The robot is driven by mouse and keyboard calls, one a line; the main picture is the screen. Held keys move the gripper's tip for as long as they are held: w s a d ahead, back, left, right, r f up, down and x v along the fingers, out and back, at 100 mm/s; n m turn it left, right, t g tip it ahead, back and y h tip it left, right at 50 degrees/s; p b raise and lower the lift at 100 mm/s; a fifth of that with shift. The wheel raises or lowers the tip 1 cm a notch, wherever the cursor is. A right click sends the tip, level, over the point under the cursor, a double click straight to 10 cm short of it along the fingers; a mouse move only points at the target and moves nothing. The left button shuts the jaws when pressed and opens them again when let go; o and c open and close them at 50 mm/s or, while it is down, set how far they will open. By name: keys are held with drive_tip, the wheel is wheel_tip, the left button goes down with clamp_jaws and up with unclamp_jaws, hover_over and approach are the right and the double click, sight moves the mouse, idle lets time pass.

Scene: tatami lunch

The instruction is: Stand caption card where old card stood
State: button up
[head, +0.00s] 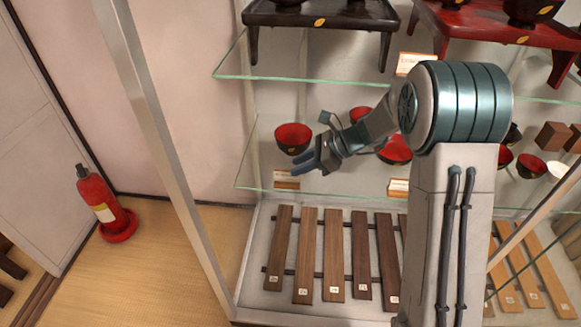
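My gripper (305,166) reaches into the display case over the middle glass shelf, its fingertips pointing left. Its fingers overlap in this view, so I cannot tell whether they are open or shut. A small caption card (286,181), pale with an orange-brown part, is at the shelf's front edge just below and left of the fingertips. I cannot tell whether they touch. A second card (398,187) stands further right on the same shelf, partly beside my arm. A third card (409,63) is on the upper shelf. Which card is old or new does not show.
A red bowl (293,138) stands just behind the fingertips, and more bowls (394,151) stand to the right. Glass shelf edges (300,78) and a metal case post (160,140) bound the reach. Wooden boards (306,255) lie below. A fire extinguisher (98,202) stands left.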

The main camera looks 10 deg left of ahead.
drive_tip(key=shift+v, duration=1.55)
drive_tip(key=s+d+r+n+t+h, duration=0.1)
drive_tip(key=s+d+r+n+h, duration=0.1)
drive_tip(key=s+d+n+h, duration=0.3)
drive_tip(key=s+d+r+n+t+h, duration=0.1)
drive_tip(key=s+d+r+n+h, duration=0.2)
drive_tip(key=s+d+n, duration=0.9)
drive_tip(key=s+d+h, duration=0.2)
drive_tip(key=s+d, duration=0.1)
drive_tip(key=s, duration=0.5)
drive_tip(key=shift+d+h, duration=0.2)
drive_tip(key=shift+h, duration=0.1)
